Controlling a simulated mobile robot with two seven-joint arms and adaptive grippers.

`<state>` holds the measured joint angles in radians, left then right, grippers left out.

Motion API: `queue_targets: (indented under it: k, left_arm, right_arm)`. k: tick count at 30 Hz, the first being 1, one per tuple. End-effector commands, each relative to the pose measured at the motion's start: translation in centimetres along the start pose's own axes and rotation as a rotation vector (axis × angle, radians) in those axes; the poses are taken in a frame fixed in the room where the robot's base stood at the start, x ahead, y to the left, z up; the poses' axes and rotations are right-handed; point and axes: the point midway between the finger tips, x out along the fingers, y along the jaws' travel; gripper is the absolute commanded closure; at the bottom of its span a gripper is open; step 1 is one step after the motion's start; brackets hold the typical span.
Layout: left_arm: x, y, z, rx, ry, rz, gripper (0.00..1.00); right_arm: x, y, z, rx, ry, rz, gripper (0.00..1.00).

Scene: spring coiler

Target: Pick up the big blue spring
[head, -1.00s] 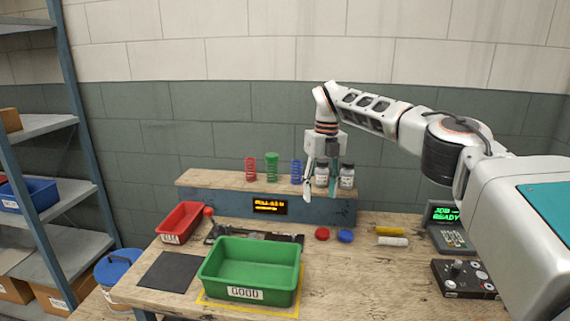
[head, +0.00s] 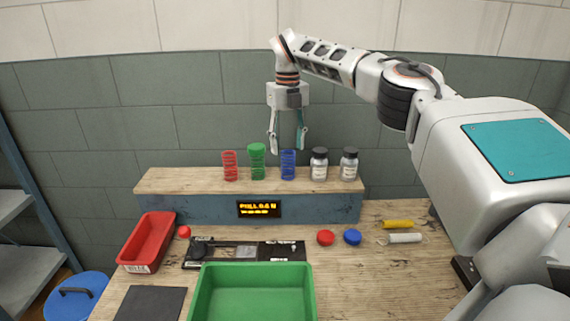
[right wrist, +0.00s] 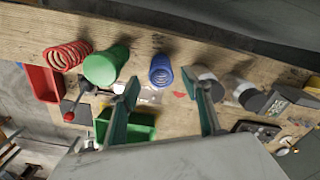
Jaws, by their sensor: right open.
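The blue spring (head: 288,166) stands upright on the raised wooden shelf, right of the green coil and left of the jars. My right gripper (head: 287,146) hangs fingers down at the spring, open and empty, with a fingertip on each side of its top in the head view. I cannot tell the exact depth between them. In the right wrist view the blue spring (right wrist: 161,70) lies ahead of the gap between the two spread fingers (right wrist: 163,92). My left gripper is not in view.
A red spring (head: 230,167) and a green coil (head: 257,163) stand to the left on the shelf. Two dark-capped jars (head: 319,166) stand close on the right. A green bin (head: 250,268), red tray (head: 164,225) and small yellow spring (head: 398,224) are on the table below.

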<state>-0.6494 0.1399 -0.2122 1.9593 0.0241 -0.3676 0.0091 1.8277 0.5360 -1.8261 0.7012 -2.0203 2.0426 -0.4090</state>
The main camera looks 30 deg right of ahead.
Motion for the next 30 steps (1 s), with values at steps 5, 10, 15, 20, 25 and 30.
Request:
queue_targets:
  k: [5, 10, 15, 20, 25, 30]
  left_arm:
    - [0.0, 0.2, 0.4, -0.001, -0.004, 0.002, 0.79]
    - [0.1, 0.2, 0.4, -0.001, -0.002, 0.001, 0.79]
    - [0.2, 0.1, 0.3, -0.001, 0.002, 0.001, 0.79]
    - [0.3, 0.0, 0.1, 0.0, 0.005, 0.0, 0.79]
    - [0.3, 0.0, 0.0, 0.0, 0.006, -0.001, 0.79]
    - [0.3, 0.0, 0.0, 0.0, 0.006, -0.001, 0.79]
  right_arm:
    - [1.5, 0.0, -0.1, -0.001, 0.002, 0.0, 0.52]
    - [3.6, -0.1, -0.4, -0.002, 0.003, 0.0, 0.52]
    - [5.8, -0.1, -0.5, 0.0, 0.001, 0.0, 0.52]
    - [6.1, -0.1, -0.4, -0.001, -0.001, -0.001, 0.52]
    - [6.1, -0.1, -0.4, -0.001, -0.001, -0.001, 0.71]
    - [6.1, -0.1, -0.4, -0.001, -0.001, -0.001, 0.97]
